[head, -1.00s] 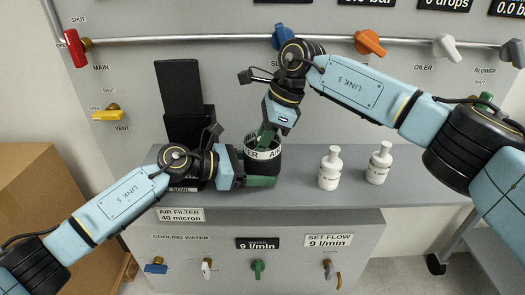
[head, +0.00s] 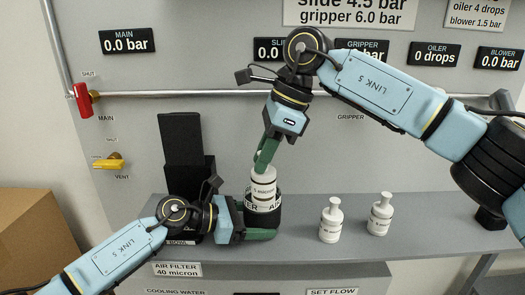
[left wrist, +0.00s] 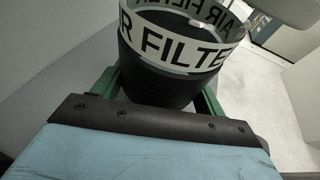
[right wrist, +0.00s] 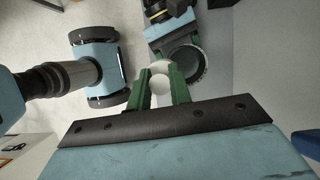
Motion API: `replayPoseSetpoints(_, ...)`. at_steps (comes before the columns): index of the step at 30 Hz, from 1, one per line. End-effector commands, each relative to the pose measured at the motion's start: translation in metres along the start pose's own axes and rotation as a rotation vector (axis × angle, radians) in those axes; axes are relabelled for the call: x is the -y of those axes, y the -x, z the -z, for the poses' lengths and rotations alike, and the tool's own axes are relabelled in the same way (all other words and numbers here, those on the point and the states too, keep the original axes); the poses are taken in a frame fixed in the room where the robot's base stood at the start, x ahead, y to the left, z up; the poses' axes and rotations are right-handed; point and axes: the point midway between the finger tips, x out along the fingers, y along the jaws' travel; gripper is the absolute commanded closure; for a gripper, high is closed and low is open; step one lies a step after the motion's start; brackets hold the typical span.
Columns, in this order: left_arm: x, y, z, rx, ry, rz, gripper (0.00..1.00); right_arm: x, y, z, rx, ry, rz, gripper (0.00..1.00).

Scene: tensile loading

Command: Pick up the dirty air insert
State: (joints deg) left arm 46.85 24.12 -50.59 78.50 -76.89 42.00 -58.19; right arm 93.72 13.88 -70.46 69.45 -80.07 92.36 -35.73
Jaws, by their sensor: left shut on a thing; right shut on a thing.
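My left gripper (head: 258,230) is shut on the black air filter bowl (head: 275,219), whose white "AIR FILTER" band (left wrist: 160,48) shows in the left wrist view. The bowl stands upright on the shelf. My right gripper (head: 265,160) points down and is shut on the top of a white insert (head: 263,187) with dark rings, its label seeming to read "5 micron". The insert stands upright, mostly out of the bowl's mouth; its lower end is hidden. In the right wrist view the insert's round top (right wrist: 160,82) is between the green fingers, beside the bowl's open mouth (right wrist: 186,62).
Two white bottle-shaped inserts (head: 331,221) (head: 380,214) stand on the grey shelf (head: 430,225) to the right. A tall black holder (head: 182,150) stands behind my left gripper. The red main handle (head: 84,98) and yellow vent handle (head: 108,163) are on the panel.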

Motion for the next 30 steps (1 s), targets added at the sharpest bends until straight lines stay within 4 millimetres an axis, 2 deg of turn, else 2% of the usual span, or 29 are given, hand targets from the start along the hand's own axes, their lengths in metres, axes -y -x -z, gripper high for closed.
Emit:
replayPoseSetpoints(18,0.000,0.000,0.001,-0.002,0.000,0.001,0.41,-0.125,-0.001,0.001,0.000,0.002,0.000,1.00)
replayPoseSetpoints(24,0.000,0.000,0.001,-0.002,0.000,0.001,0.41,-0.148,-0.001,0.000,0.001,0.001,0.001,1.00)
replayPoseSetpoints(30,0.000,0.000,0.001,-0.002,0.000,0.001,0.41,-0.156,-0.001,0.000,0.000,-0.002,0.001,1.00)
